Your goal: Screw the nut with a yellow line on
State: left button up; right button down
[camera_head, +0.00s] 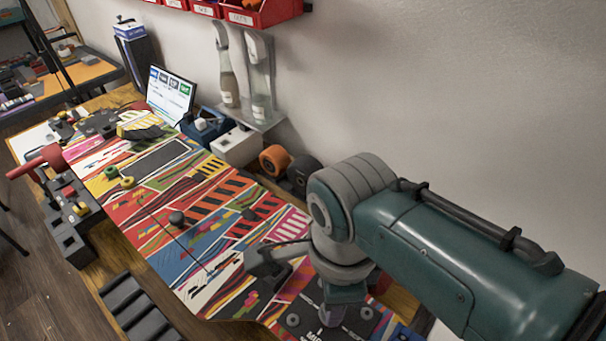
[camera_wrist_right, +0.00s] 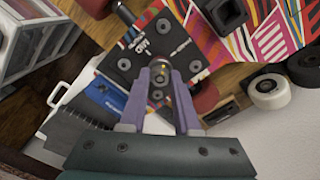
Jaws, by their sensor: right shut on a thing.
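My right gripper (camera_head: 332,316) reaches down from the right onto a black plate (camera_head: 313,328) at the near end of the colourful board (camera_head: 210,262). In the right wrist view its two purple fingers (camera_wrist_right: 161,72) are shut on a small dark nut with a yellow mark (camera_wrist_right: 159,71). The nut is at the plate (camera_wrist_right: 142,48), among several round bolt heads; I cannot tell whether it is seated on a bolt. In the head view the fingers hide the nut. My left gripper is not in view.
A grey bracket-like part (camera_head: 268,262) stands on the board beside my right arm. Orange (camera_head: 273,159) and dark wheels (camera_head: 302,170) lie by the wall. A grey slotted tray (camera_head: 135,308) is at the front edge. A tablet (camera_head: 170,92) stands at the back.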

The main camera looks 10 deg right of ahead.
jog(key=m, duration=0.2)
jog(key=shift+a+r+m, duration=0.1)
jog(key=shift+a+m, duration=0.05)
jog(key=shift+m, duration=0.15)
jog(key=m, duration=0.3)
